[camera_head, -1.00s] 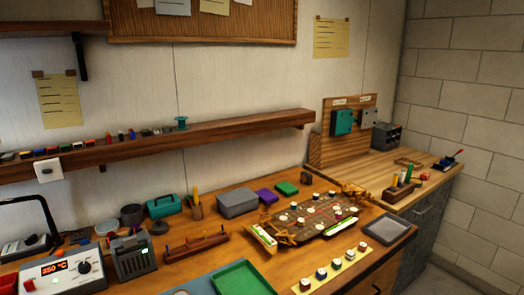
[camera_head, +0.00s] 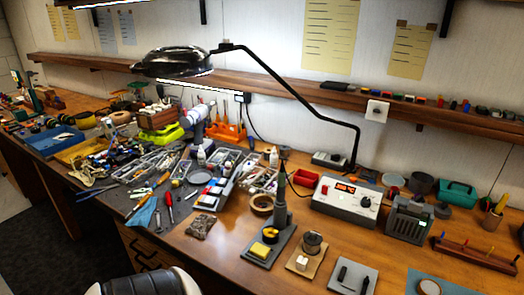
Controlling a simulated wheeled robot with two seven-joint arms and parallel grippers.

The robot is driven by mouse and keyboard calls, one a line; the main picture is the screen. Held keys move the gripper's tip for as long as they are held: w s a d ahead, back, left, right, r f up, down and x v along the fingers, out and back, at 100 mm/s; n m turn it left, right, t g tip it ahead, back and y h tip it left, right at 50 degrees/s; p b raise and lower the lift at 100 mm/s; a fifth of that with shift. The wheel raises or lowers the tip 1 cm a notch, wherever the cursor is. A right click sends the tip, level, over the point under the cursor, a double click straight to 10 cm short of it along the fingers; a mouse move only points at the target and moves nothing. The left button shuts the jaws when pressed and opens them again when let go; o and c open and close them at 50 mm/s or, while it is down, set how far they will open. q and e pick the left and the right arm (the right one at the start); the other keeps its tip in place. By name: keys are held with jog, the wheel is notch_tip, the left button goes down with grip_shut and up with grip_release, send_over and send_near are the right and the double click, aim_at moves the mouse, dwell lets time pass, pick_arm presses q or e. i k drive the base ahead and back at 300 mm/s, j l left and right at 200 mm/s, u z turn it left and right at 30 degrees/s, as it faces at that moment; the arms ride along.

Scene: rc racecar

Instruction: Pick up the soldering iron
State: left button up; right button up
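What looks like the soldering iron (camera_head: 282,181) stands upright in a dark grey holder (camera_head: 281,213) on the wooden bench, right of centre in the head view. The holder's base carries a yellow sponge (camera_head: 260,249). The white soldering station (camera_head: 345,200) with a lit orange display is just to the right, behind the holder. The iron's lower part is hidden inside the holder. Neither of my grippers is in view.
A lamp (camera_head: 172,63) on a bent arm hangs over the bench. A tape roll (camera_head: 262,202), a spool (camera_head: 313,243) and a grey plate (camera_head: 353,276) lie near the holder. Tools and trays crowd the left. Bare wood (camera_head: 215,262) shows at the front.

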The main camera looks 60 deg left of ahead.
aim_at(280, 201)
jog(key=u, duration=1.7)
jog(key=i+j+z, duration=0.15)
jog(key=j, duration=0.55)
jog(key=j+z, duration=0.1)
jog(key=j, duration=0.55)
